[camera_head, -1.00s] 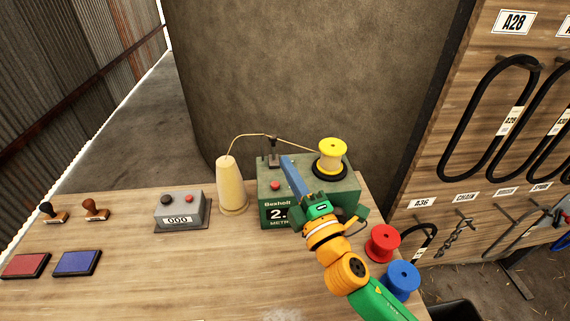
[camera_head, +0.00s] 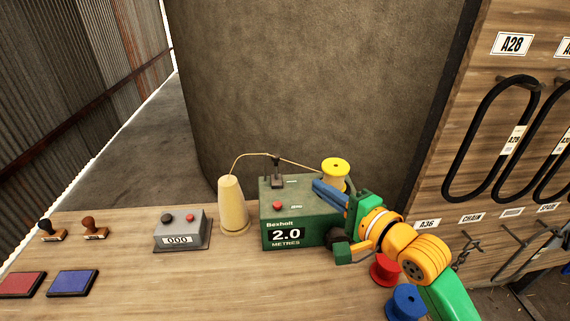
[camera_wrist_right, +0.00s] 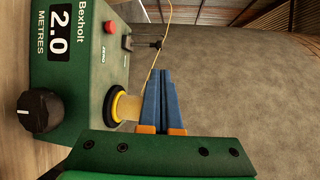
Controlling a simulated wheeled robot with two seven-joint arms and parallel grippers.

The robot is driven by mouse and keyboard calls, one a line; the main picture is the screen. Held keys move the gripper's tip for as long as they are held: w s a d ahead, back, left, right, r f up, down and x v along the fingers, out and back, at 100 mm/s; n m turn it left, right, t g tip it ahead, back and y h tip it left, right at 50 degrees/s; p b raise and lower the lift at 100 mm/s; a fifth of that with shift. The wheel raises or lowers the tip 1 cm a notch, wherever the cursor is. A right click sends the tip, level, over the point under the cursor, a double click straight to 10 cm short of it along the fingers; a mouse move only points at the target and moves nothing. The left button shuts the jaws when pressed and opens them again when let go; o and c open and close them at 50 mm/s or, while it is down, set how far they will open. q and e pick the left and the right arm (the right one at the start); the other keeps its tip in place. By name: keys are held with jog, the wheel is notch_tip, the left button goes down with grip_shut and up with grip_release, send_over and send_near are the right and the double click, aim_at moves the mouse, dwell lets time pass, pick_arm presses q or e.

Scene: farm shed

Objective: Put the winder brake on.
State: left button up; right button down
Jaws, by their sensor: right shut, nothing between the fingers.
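The green winder (camera_head: 290,238) stands on the bench, its display reading 2.0 METRES. A black lever (camera_head: 277,177) rises at its back left, with thread passing it. A red button (camera_head: 277,205) is on its top. A yellow spool (camera_head: 336,172) sits at the back right, partly hidden by my right gripper (camera_head: 318,186). That gripper is shut and empty, its blue fingers in front of the spool. In the right wrist view the fingers (camera_wrist_right: 158,75) lie beside the spool (camera_wrist_right: 128,108); a black knob (camera_wrist_right: 40,110) is on the winder's front. I cannot read which control is the brake.
A cream thread cone (camera_head: 233,205) stands left of the winder, and a grey counter box (camera_head: 181,230) further left. Red (camera_head: 385,270) and blue (camera_head: 406,303) spools lie near my right arm. Stamps and ink pads are at the left. The bench front is clear.

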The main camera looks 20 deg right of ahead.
aim_at(278, 159)
jog(key=p+x, duration=0.2)
jog(key=x, duration=1.1)
jog(key=shift+r, duration=0.1)
pick_arm(q)
jog(key=shift+r, duration=1.15)
pick_arm(e)
jog(key=shift+w+a, duration=0.1)
jog(key=shift+w, duration=0.4)
